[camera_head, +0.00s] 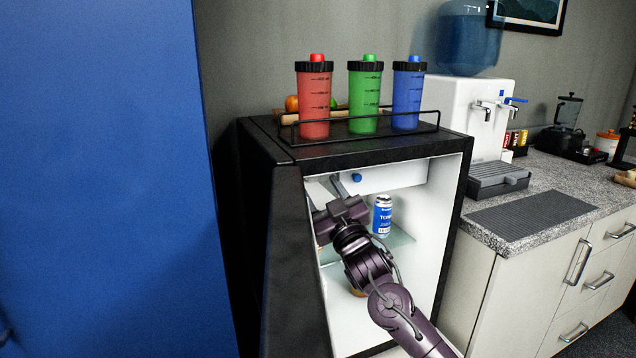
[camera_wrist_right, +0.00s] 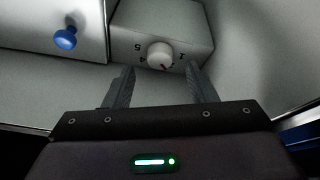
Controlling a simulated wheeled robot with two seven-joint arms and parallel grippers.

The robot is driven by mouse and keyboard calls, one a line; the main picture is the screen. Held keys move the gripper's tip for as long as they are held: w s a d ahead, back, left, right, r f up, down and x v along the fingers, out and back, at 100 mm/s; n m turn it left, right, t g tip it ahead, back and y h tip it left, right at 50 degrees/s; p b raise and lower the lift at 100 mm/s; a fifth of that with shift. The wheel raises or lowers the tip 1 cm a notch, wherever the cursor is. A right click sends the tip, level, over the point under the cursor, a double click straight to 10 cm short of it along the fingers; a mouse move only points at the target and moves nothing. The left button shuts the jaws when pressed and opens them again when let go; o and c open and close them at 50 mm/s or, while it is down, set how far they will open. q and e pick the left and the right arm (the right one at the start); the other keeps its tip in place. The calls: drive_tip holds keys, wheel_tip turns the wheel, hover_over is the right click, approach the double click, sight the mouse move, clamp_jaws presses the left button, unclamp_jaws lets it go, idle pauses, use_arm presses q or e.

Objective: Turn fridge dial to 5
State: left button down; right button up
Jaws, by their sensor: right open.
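In the head view my right gripper (camera_head: 334,186) reaches into the open black fridge (camera_head: 455,215), and the dial is hidden. My left gripper is not in view.
A blue knob (camera_wrist_right: 65,38) on a white compartment is left of the dial. A blue-and-white can (camera_head: 382,216) stands on the glass shelf (camera_head: 400,243). The open fridge door (camera_head: 290,265) is left of my arm. Red, green and blue shakers stand in a rack (camera_head: 365,135) on top.

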sight(313, 177)
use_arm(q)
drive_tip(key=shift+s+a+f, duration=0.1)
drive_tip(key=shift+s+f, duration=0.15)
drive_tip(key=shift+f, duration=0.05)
use_arm(e)
drive_tip(key=x, duration=0.3)
drive_tip(key=shift+w, duration=0.1)
drive_tip(key=c, duration=1)
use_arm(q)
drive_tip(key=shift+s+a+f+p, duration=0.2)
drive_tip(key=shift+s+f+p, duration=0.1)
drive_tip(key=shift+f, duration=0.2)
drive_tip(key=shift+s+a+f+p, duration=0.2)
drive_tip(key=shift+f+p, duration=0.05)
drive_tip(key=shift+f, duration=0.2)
use_arm(e)
drive_tip(key=shift+o, duration=0.2)
drive_tip(key=m+h, duration=0.1)
drive_tip(key=m, duration=0.3)
drive_tip(key=shift+a+t+h, duration=0.15)
drive_tip(key=shift+t+h, duration=0.15)
drive_tip(key=shift+h, duration=0.1)
drive_tip(key=o, duration=1)
drive_tip(key=shift+c, duration=0.2)
